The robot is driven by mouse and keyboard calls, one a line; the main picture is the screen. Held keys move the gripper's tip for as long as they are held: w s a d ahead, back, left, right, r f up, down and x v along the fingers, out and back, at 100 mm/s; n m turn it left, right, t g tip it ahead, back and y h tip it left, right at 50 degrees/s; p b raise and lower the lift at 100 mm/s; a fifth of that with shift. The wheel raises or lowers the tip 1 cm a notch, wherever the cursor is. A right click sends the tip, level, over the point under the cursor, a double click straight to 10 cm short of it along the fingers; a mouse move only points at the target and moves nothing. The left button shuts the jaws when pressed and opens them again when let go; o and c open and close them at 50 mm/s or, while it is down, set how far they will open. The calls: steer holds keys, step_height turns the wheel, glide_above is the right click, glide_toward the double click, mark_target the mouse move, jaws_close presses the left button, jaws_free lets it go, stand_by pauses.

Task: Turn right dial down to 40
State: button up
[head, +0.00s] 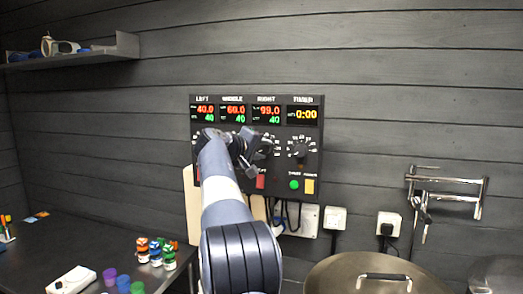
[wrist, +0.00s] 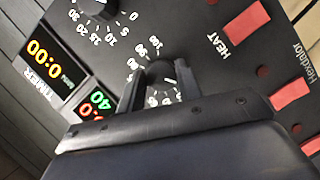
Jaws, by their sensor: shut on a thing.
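The control panel (head: 310,130) hangs on the wall in the head view. Its right display (head: 267,115) shows what looks like 99.0 in red above 40 in green. My gripper (head: 250,150) is at the panel below the displays and hides much of the dial row. In the wrist view my gripper (wrist: 160,90) is shut on the right dial (wrist: 160,72), with one finger on each side of the knob. Scale numbers such as 90 and 100 show around it. The right display (wrist: 98,107) shows a green 40 there, its red figure partly covered by my gripper.
The timer dial (head: 300,149) sits just right of my gripper, above a green button (head: 294,184) and a yellow button (head: 309,186). A red switch (head: 261,181) is below my gripper. A lidded pot (head: 340,275) stands at the lower right.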

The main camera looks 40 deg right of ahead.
steer(key=shift+f, duration=0.15)
steer(key=o, duration=1)
steer(key=b+v, duration=0.3)
steer(key=v, duration=0.7)
steer(key=shift+a, duration=0.35)
steer(key=shift+d, duration=0.15)
steer(key=p+x, duration=0.1)
steer(key=x, duration=0.4)
steer(key=p+x, duration=0.2)
steer(key=x, duration=0.3)
steer(key=shift+d, duration=0.35)
steer(key=shift+a, duration=0.1)
steer(key=shift+r, duration=0.2)
